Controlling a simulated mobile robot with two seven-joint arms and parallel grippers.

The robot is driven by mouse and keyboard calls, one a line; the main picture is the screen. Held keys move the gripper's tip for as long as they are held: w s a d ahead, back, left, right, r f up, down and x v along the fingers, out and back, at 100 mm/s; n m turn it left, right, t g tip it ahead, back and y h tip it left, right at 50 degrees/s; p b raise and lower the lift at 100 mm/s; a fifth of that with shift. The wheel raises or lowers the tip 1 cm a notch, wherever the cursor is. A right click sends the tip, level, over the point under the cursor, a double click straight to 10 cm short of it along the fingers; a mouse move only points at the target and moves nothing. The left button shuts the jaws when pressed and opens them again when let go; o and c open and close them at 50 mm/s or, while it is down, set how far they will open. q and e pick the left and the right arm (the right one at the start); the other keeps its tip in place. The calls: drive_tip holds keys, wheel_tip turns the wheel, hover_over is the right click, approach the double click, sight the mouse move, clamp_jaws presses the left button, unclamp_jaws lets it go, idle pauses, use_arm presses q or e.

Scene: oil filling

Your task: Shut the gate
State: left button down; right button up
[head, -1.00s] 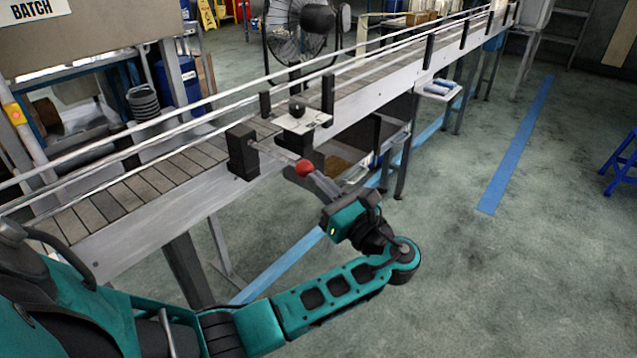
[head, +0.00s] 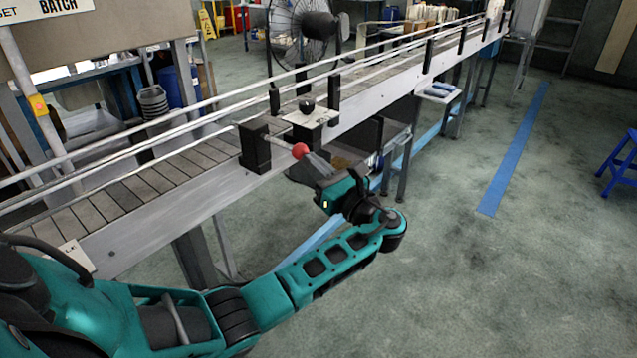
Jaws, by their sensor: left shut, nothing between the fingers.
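A red ball knob (head: 300,150) sits at the end of a short metal lever rod (head: 277,141). The rod comes out of a black block (head: 254,147) on the near side rail of the conveyor (head: 190,165) and points to the right. My left gripper (head: 308,159) is shut and empty, with its tips right against or just beside the knob on the conveyor's outer side; I cannot tell whether they touch. Which part is the gate itself is not clear from here. My right gripper is not in view.
A pale plate (head: 310,117) with a black knob is at the rail just behind the lever. Black guide posts and rails line the belt. A small side shelf (head: 438,91) juts out farther along. The floor at right is clear up to a blue stool (head: 620,165).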

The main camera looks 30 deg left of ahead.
sight(296, 158)
use_arm(q)
drive_tip(key=a, duration=0.1)
drive_tip(key=a+p, duration=0.1)
drive_tip(key=a, duration=0.3)
drive_tip(key=shift+s+a+r, duration=0.1)
drive_tip(key=shift+a+r, duration=0.15)
drive_tip(key=shift+r, duration=0.15)
drive_tip(key=a, duration=0.4)
drive_tip(key=shift+w+a+f+p, duration=0.1)
drive_tip(key=shift+w+f+p, duration=0.05)
drive_tip(key=shift+w+p, duration=0.2)
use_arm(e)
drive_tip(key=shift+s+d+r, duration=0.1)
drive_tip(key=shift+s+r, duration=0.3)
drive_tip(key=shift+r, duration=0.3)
